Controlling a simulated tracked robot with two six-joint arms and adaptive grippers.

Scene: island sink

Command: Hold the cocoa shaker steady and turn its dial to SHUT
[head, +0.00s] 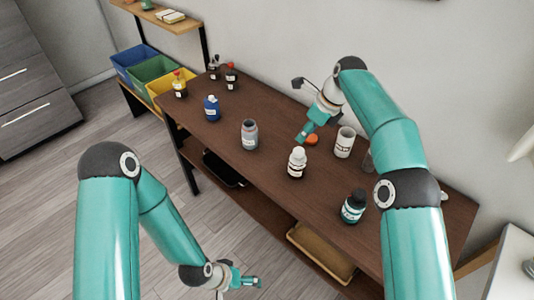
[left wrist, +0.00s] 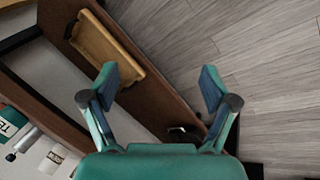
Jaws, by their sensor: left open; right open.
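Several labelled containers stand on the brown table (head: 215,135), but the print is too small to tell which is the cocoa shaker. Candidates include a grey jar (head: 249,134), a white bottle with a white cap (head: 297,163) and a white cylinder (head: 344,143). No dial setting can be read. My right gripper (head: 302,137) is open and empty, above the table between the white bottle and the white cylinder, near an orange disc (head: 312,139). My left gripper (head: 256,282) is open and empty, away from the containers in front of the table; its spread fingers show in the left wrist view (left wrist: 160,80).
A dark bottle with a teal label (head: 354,206) stands near right. A tan tray (head: 322,252) lies on the lower shelf. Coloured bins (head: 155,72) stand beyond the table. Floor at left is clear.

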